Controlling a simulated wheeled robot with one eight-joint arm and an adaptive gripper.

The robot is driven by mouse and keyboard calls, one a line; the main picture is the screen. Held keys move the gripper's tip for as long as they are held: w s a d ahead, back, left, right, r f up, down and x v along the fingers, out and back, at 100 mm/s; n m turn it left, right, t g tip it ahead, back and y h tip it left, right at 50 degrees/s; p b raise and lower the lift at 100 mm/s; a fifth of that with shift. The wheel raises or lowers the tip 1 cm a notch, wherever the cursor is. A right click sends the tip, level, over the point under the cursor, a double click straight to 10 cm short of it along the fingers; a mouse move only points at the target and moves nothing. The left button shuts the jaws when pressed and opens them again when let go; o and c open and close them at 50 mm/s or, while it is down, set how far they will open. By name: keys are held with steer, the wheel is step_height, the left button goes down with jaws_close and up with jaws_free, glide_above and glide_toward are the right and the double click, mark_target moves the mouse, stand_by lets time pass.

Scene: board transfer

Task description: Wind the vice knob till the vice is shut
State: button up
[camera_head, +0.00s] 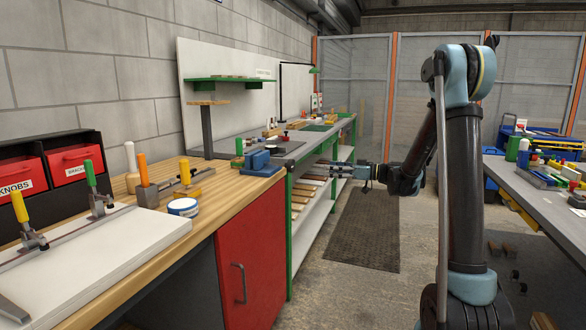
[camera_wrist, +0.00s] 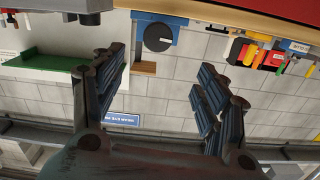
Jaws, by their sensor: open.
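The blue vice (camera_head: 261,161) sits near the right edge of the wooden bench top in the head view. Whether there is a gap between its jaws is too small to tell. In the wrist view the vice's blue end face (camera_wrist: 137,28) shows its round dark knob (camera_wrist: 158,37) with a pale mark on it. My gripper (camera_head: 324,170) is to the right of the vice, pointing at it, and apart from it. In the wrist view my gripper (camera_wrist: 162,68) is open and empty, with the knob beyond its fingertips, roughly between them.
On the wooden bench (camera_head: 165,205) stand a blue-and-white tin (camera_head: 183,207), an orange-handled tool (camera_head: 142,170) and a white board with clamps (camera_head: 95,250). A green-framed bench (camera_head: 290,225) stands behind. A cluttered grey table (camera_head: 540,200) is at right. Floor between is mostly clear.

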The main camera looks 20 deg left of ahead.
mark_target(294, 165)
steer(key=a, duration=0.6)
steer(key=w+a, duration=0.1)
steer(key=a, duration=0.5)
steer(key=w+a, duration=0.1)
steer(key=a, duration=0.4)
steer(key=shift+a, duration=0.4)
steer(key=c, duration=1)
steer(key=shift+d, duration=0.2)
steer(key=shift+a, duration=0.1)
